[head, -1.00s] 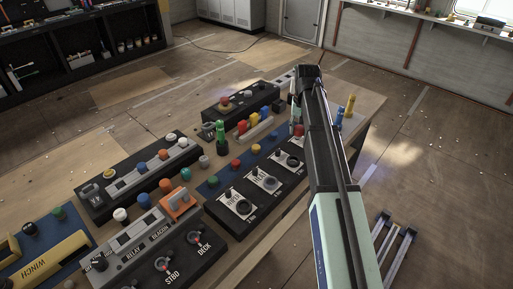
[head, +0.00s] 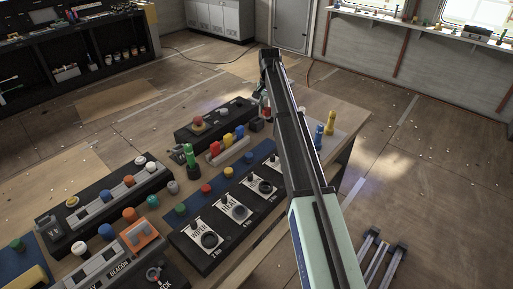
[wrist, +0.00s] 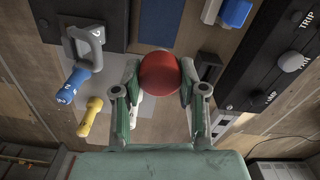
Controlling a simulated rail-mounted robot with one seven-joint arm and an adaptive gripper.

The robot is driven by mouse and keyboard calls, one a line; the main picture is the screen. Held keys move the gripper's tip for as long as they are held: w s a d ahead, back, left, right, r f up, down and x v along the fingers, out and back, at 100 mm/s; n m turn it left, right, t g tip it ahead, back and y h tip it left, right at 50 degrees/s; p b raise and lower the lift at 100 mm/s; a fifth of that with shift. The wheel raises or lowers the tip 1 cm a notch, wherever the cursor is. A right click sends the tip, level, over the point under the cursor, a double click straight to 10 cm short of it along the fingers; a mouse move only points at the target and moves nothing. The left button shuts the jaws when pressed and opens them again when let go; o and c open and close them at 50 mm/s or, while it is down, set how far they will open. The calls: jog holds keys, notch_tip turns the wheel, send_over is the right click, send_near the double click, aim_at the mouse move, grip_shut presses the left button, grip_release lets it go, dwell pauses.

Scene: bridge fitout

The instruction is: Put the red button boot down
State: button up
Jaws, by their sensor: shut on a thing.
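The red button boot (wrist: 160,72) is a rounded red cap between the two fingers of my gripper (wrist: 159,82) in the wrist view. The fingers close on it from left and right, over the wooden table (wrist: 180,55). In the head view my gripper (head: 264,104) is at the far part of the table, mostly behind my arm, and only a sliver of red shows there. I cannot tell whether the boot touches the table.
A grey pad (wrist: 112,115) holds a blue handle (wrist: 72,86) and a yellow handle (wrist: 90,116), left of my gripper. A black panel (wrist: 268,60) lies to the right. Several switch panels, including a blue one (head: 180,218), fill the near table. A green bottle-shaped piece (head: 190,157) stands mid-table.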

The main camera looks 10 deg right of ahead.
aim_at(267, 117)
notch_tip(267, 117, down, 16)
jog(key=p, duration=0.4)
jog(key=shift+f, duration=0.1)
jog(key=shift+f, duration=0.15)
jog(key=o, duration=0.9)
jog(key=shift+o, duration=0.2)
notch_tip(267, 117, up, 12)
jog(key=b, duration=0.4)
